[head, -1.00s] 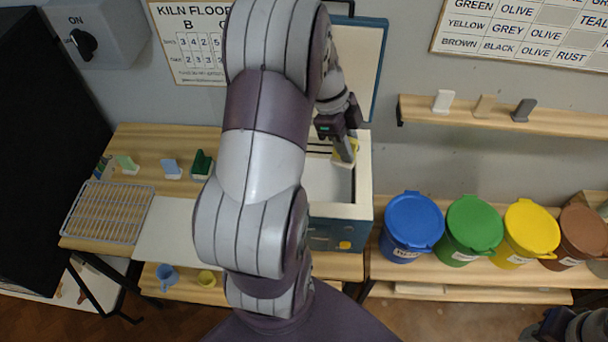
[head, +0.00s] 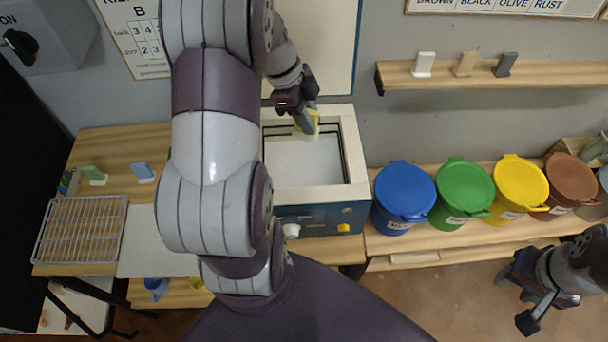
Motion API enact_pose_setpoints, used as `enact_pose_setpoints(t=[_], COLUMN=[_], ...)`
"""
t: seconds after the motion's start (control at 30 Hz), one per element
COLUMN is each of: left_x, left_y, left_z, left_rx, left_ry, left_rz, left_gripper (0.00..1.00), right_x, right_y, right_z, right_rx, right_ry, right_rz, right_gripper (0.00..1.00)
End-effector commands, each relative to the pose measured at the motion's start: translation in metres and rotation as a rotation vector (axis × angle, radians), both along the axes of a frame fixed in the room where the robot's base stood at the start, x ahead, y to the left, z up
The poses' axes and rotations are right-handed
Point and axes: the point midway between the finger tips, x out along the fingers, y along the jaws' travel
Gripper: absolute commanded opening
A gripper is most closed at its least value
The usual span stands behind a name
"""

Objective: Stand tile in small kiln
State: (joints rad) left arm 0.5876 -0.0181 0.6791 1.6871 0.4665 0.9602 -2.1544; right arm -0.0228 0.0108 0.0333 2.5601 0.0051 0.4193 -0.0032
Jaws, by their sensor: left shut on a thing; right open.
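The small kiln (head: 358,174) stands open on the wooden bench, with a pale floor inside and its lid (head: 322,50) raised behind it. The tile is small and partly hidden by the fingers. I cannot tell whether it touches the kiln. My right gripper (head: 522,298) is open and empty at the lower right, in front of the bench.
Blue (head: 404,190), green (head: 465,190), yellow (head: 521,185) and brown (head: 572,178) lidded buckets stand right of the kiln. A wall shelf (head: 480,74) holds three test tiles. A wire rack (head: 80,231) lies at left, near green (head: 93,174) and blue (head: 143,171) tiles.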

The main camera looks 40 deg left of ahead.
Motion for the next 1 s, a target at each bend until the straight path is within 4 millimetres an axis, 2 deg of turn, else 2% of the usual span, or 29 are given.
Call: enact_pose_setpoints(t=[0.03,0.2,0.37,0.47,0.6,0.9,1.0], left_x=[0.0,0.0,0.0,0.0,-0.001,-0.001,0.0], left_y=[0.0,0.0,0.0,0.0,0.0,0.0,0.001], left_z=[-0.017,-0.044,-0.06,-0.081,-0.104,-0.15,-0.157], left_rx=[0.0,0.0,0.0,-0.001,-0.002,-0.003,0.001], left_ry=[0.0,0.0,0.0,0.002,0.004,0.004,-0.001], left_rz=[0.0,0.0,0.0,0.0,0.001,0.0,0.0], left_gripper=[0.0,0.0,0.0,0.0,0.0,0.0,0.0], right_x=[0.0,0.0,0.0,0.0,0.0,0.0,0.0], right_y=[0.0,0.0,0.0,0.0,0.0,0.0,0.0], right_z=[-0.017,-0.044,-0.059,-0.066,-0.053,-0.043,-0.044], right_rx=[0.0,0.0,0.0,0.0,0.0,0.0,0.0], right_ry=[0.0,0.0,0.0,0.0,-0.001,0.0,0.0], right_rz=[0.0,0.0,0.0,0.0,0.0,0.0,0.0], right_gripper=[0.43,0.43,0.43,0.43,0.43,0.43,0.43])
